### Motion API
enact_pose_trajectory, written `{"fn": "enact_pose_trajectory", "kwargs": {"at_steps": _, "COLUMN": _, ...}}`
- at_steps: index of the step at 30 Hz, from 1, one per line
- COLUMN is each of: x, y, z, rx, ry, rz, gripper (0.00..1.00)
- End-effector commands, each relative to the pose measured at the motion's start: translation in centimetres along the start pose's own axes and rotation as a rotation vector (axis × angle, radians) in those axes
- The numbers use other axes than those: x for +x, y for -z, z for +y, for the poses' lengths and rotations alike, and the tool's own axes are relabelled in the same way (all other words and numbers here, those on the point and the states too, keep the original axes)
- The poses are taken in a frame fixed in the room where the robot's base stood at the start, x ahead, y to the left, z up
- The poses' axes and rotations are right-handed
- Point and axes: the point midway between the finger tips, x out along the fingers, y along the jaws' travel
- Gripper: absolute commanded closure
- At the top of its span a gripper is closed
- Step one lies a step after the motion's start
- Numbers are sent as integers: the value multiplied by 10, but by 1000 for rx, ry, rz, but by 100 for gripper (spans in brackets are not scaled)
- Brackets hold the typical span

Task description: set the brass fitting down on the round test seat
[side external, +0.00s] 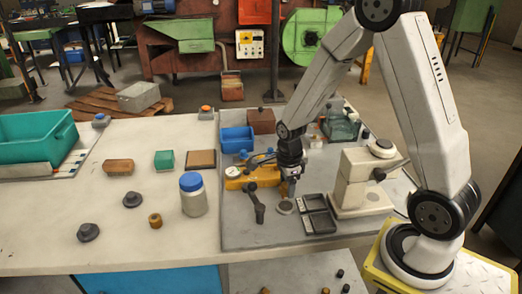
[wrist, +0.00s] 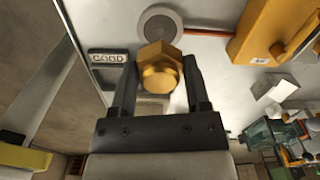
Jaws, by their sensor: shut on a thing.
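My gripper (wrist: 155,75) is shut on the brass fitting (wrist: 158,72), a hexagonal piece with a round end, held between both fingers. In the side view my gripper (side external: 290,180) points down with the fitting mostly hidden at its fingertips, low over the grey work surface. The round test seat (wrist: 160,24) is a grey disc with a darker centre, just beyond the fitting in the wrist view. In the side view the seat (side external: 285,207) lies just below the gripper tip.
A yellow unit with a gauge (side external: 236,176) stands left of the gripper. A dark lever (side external: 256,205) and a black two-part tray (side external: 318,214) flank the seat. A beige machine (side external: 362,185) stands to the right, and a white jar with blue lid (side external: 193,197) to the left.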

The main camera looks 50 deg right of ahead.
Motion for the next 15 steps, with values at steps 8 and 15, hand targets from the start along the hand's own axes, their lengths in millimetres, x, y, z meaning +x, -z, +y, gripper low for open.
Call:
{"fn": "enact_pose_trajectory", "kwargs": {"at_steps": 8, "x": 14, "y": 0, "z": -1, "rx": 0, "ry": 2, "rz": -1, "gripper": 100}}
{"fn": "enact_pose_trajectory", "kwargs": {"at_steps": 15, "x": 21, "y": 0, "z": 0, "rx": 0, "ry": 0, "rz": 0, "gripper": 100}}
